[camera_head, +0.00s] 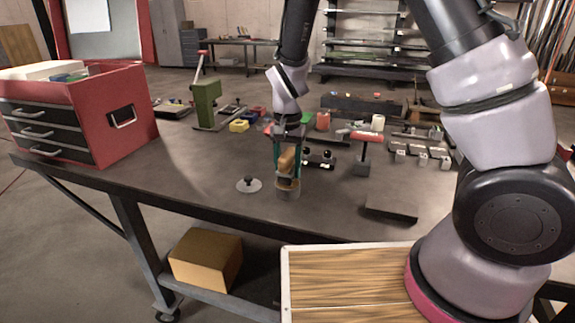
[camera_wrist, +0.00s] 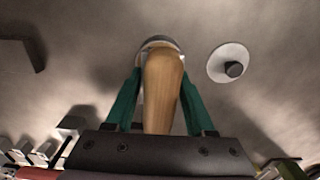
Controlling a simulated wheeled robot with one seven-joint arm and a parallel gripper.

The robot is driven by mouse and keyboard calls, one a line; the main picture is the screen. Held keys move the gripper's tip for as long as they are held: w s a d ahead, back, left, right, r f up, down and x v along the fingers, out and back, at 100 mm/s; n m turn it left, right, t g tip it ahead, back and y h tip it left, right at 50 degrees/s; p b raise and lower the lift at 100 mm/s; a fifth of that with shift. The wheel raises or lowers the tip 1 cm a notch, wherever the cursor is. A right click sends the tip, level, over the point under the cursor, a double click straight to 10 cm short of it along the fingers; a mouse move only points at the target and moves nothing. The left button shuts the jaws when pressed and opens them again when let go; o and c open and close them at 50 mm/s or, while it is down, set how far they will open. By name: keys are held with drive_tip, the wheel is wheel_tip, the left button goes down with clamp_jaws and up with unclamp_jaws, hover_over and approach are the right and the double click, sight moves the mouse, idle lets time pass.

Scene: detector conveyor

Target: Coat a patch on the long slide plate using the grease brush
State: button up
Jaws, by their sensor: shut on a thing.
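My gripper (camera_head: 287,168) is shut on the wooden handle of the grease brush (camera_head: 286,160). In the wrist view the tan handle (camera_wrist: 162,88) sits between the two green fingers, pointing away from the palm. A small grey round pot (camera_head: 288,191) stands on the table directly under the gripper; its pale rim (camera_wrist: 158,41) shows around the handle's far end. The bristles are hidden, and I cannot tell how deep they sit in the pot. A dark flat plate (camera_head: 391,208), perhaps the long slide plate, lies to the right near the table's front edge.
A pale disc with a dark knob (camera_head: 249,186) lies just left of the pot. A red drawer box (camera_head: 108,112) stands at the left end. A green press (camera_head: 207,104), a red-topped stand (camera_head: 361,150) and several small parts stand behind. The front-left tabletop is clear.

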sight(288, 152)
drive_tip(key=shift+f, duration=0.55)
idle(1.7)
drive_tip(key=shift+r, duration=0.1)
drive_tip(key=shift+r, duration=3.45)
